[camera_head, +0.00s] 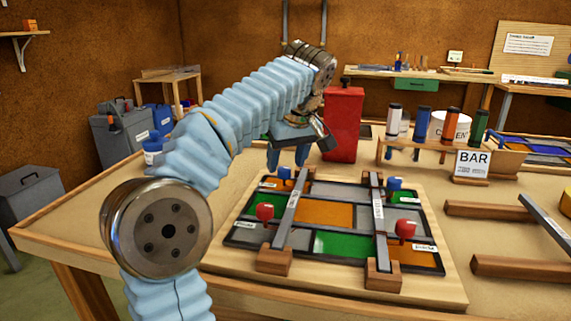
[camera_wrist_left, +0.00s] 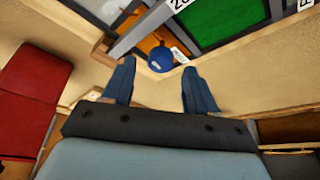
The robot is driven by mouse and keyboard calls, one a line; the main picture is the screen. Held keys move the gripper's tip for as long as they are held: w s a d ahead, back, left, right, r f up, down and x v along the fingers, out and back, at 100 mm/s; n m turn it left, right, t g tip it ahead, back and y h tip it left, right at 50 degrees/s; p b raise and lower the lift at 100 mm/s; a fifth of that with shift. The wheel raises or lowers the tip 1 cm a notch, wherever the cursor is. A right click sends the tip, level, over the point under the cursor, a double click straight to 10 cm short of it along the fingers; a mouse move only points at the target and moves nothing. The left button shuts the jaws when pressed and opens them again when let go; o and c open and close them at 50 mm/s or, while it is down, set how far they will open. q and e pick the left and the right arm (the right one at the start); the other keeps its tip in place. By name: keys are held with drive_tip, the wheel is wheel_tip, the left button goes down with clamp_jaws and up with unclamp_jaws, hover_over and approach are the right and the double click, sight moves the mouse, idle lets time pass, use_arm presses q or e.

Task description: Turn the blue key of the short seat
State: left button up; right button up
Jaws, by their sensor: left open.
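The leaded panel lies on a wooden board (camera_head: 452,290) with two metal bars across it. A blue key (camera_head: 285,172) is at the far end of the left bar (camera_head: 289,207); another blue key (camera_head: 395,184) is by the right bar (camera_head: 378,210). I cannot read which seat is the short one. My left gripper (camera_head: 287,158) points down, open, above the left blue key. In the left wrist view this round blue key (camera_wrist_left: 160,59) shows between and just beyond the two fingertips, with a small white tag beside it. No contact shows. My right gripper is not in view.
Red keys (camera_head: 264,211) (camera_head: 405,228) stand near the front. A red canister (camera_head: 343,124) stands close behind and right of my left gripper. A rack of tubes (camera_head: 428,152) and a BAR sign (camera_head: 473,164) are at the back right.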

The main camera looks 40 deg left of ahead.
use_arm(q)
drive_tip(key=v, duration=0.5)
drive_tip(key=shift+d+r, duration=0.1)
drive_tip(key=shift+r, duration=0.2)
drive_tip(key=shift+s, duration=0.1)
